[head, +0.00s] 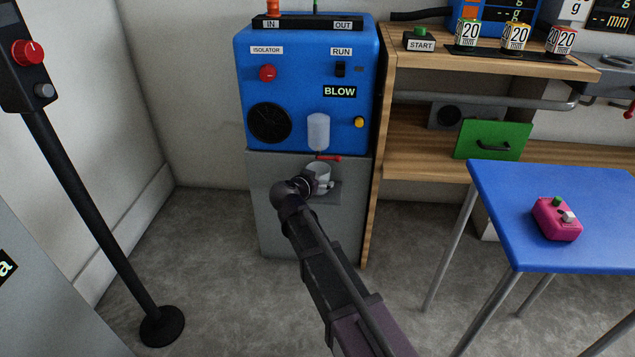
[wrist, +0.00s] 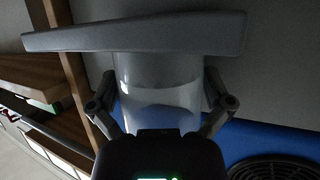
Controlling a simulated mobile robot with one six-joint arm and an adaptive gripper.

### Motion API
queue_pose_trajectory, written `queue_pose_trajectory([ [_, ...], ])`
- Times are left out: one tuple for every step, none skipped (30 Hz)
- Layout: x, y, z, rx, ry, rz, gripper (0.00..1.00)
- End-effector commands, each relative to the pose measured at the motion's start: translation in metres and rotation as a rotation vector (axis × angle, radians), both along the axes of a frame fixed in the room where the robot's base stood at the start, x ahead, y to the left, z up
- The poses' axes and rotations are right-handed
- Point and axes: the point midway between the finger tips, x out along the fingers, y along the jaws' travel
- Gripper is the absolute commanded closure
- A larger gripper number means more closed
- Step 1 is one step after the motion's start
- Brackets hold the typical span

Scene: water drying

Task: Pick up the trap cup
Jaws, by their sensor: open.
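The trap cup (head: 322,172) is a pale grey-white cup on a small grey ledge (head: 327,194) at the front of the blue machine, below a clear bowl and a red lever. My gripper (head: 306,183) is at the cup in the head view, and my wrist hides part of it. In the wrist view, which appears upside down, the cup (wrist: 158,75) stands between the two fingers of my open gripper (wrist: 165,95), with one finger on each side. The ledge (wrist: 140,38) crosses the top of that view. I cannot tell whether the fingers touch the cup.
The blue machine (head: 305,75) has a red lever (head: 328,158) just above the cup. A wooden bench (head: 430,160) stands close on the right, and a blue table (head: 500,215) with a pink box (head: 556,218) is further right. Open floor lies left of the machine.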

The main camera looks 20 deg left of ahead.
Motion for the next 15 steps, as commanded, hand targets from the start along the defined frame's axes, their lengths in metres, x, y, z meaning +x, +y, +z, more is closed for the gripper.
queue_pose_trajectory([
  [-0.0002, 0.0000, 0.0001, 0.000, 0.000, 0.000, 0.00],
  [-0.0002, 0.0000, 0.0001, 0.000, 0.000, 0.000, 0.00],
  [-0.0003, 0.0000, 0.0001, 0.000, 0.000, 0.000, 0.00],
  [-0.0003, 0.0000, 0.0001, 0.000, 0.000, 0.000, 0.00],
  [-0.0003, 0.0001, 0.0001, 0.000, 0.000, 0.000, 0.00],
  [-0.0003, 0.0001, 0.0001, 0.000, 0.000, 0.000, 0.00],
  [-0.0003, 0.0001, 0.0000, 0.000, 0.000, 0.000, 0.00],
  [-0.0004, 0.0002, 0.0001, 0.000, 0.000, 0.000, 0.00],
  [-0.0004, 0.0003, 0.0001, 0.000, 0.000, 0.000, 0.00],
  [-0.0004, 0.0003, 0.0001, 0.000, 0.000, 0.000, 0.06],
  [-0.0004, 0.0003, 0.0001, 0.000, 0.000, 0.000, 0.15],
  [-0.0004, 0.0003, 0.0001, 0.000, 0.000, 0.000, 0.27],
  [-0.0004, 0.0003, 0.0001, 0.000, 0.000, 0.000, 0.36],
  [-0.0005, 0.0003, 0.0001, 0.000, 0.000, 0.000, 0.45],
  [-0.0005, 0.0003, 0.0001, 0.000, 0.000, 0.000, 0.56],
])
